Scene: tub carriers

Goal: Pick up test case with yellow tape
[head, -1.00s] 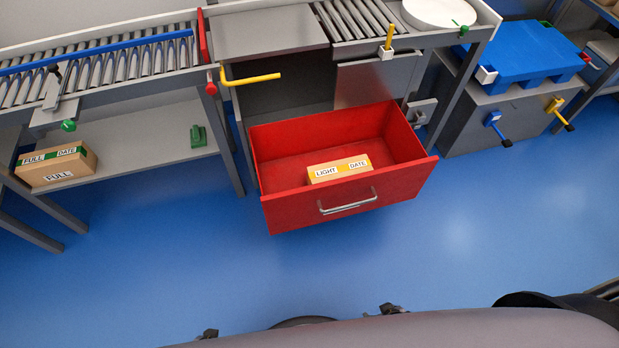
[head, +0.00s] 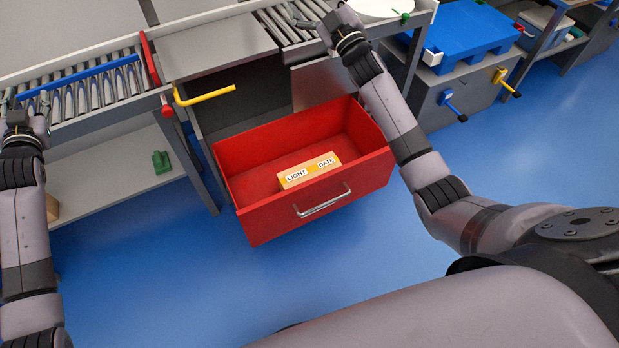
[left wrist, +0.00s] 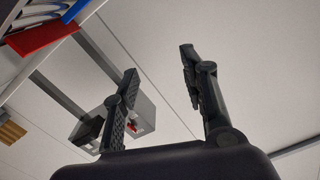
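My left gripper (head: 20,122) is at the far left of the head view, by the roller conveyor and well away from the case. In the left wrist view my left gripper (left wrist: 158,62) has its two fingers spread with nothing between them. My right gripper (head: 308,18) is at the top, beyond the drawer, over the rollers. Its fingers are small and partly hidden by its wrist, so their opening is unclear.
A yellow handle (head: 208,96) sticks out above the drawer's back left. The drawer has a metal front handle (head: 322,202). A second tan box (head: 52,208) on the lower shelf is mostly hidden behind my left arm. Blue floor (head: 150,265) in front is clear.

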